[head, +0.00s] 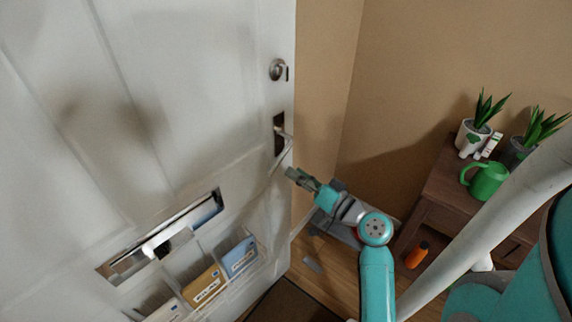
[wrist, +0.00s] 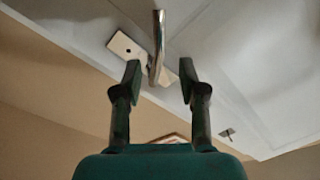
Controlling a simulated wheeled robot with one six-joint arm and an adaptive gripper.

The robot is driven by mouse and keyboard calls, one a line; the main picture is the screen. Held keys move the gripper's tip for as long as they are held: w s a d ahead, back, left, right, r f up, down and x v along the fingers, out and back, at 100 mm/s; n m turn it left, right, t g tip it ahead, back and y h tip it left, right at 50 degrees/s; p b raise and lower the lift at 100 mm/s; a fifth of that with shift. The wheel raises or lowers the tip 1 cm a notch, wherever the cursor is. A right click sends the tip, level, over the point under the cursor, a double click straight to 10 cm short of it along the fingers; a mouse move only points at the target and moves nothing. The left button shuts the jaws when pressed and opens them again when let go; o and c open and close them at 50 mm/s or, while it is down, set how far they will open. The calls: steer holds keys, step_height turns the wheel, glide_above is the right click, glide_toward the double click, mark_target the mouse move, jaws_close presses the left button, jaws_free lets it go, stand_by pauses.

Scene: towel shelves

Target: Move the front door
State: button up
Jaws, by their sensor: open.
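The front door (head: 180,110) is white and panelled and fills the left of the head view. Its right edge stands in front of the tan wall. A door handle (head: 284,138) on a dark plate sits near that edge, below a round lock (head: 279,70). My gripper (head: 293,175) is just below and right of the handle. In the wrist view the metal handle (wrist: 158,45) stands out between the two fingers of my open gripper (wrist: 160,80). The fingers are apart, one on each side of it, and I cannot tell whether either touches it.
A mail slot (head: 165,240) and a clear holder with envelopes (head: 240,257) are low on the door. At the right stands a brown table (head: 430,195) with potted plants (head: 474,135) and a green watering can (head: 486,180). An orange bottle (head: 417,255) is beneath it.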

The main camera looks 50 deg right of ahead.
steer(key=shift+s+a, duration=0.15)
steer(key=shift+s, duration=2.2)
steer(key=s+a+f+g+h, duration=0.1)
steer(key=s+a+f+g, duration=0.2)
steer(key=a+f, duration=0.45)
steer(key=s+a+f+g+h, duration=0.1)
steer(key=s+a+f+g, duration=0.15)
steer(key=a+f, duration=0.45)
steer(key=s+a+r+n+t+y, duration=0.1)
steer(key=s+a+n, duration=0.3)
steer(key=s, duration=0.4)
steer(key=s+a+r+n+y, duration=0.2)
steer(key=s+a+r+n, duration=0.2)
steer(key=s, duration=0.4)
steer(key=a+n, duration=0.1)
steer(key=a, duration=0.1)
steer(key=shift+a+r+t+y, duration=0.3)
steer(key=shift+a+r+t, duration=0.05)
steer(key=shift+a, duration=0.05)
